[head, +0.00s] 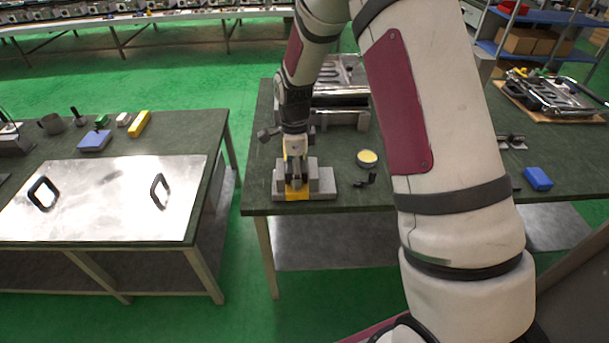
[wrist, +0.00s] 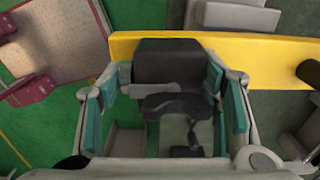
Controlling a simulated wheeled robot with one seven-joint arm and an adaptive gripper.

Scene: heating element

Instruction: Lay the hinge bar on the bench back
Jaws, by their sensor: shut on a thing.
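My gripper (head: 296,178) points down at a grey stepped block fixture (head: 320,182) near the front left of the right-hand bench. In the wrist view its teal-padded fingers (wrist: 170,82) stand on either side of a dark grey block-like part (wrist: 168,60), which I take to be the hinge bar. The gripper is shut on it. A yellow strip (wrist: 265,48) runs just beyond the part in the wrist view; yellow also shows at the fixture's front (head: 297,195). In the head view the gripper mostly hides the held part. I cannot tell whether it touches the fixture.
A round yellow-topped tin (head: 367,158) and a small black part (head: 366,182) lie right of the fixture. A metal assembly (head: 342,115) stands behind. A blue block (head: 538,178) lies farther right. A gap separates this bench from the left one with its metal plate (head: 105,200).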

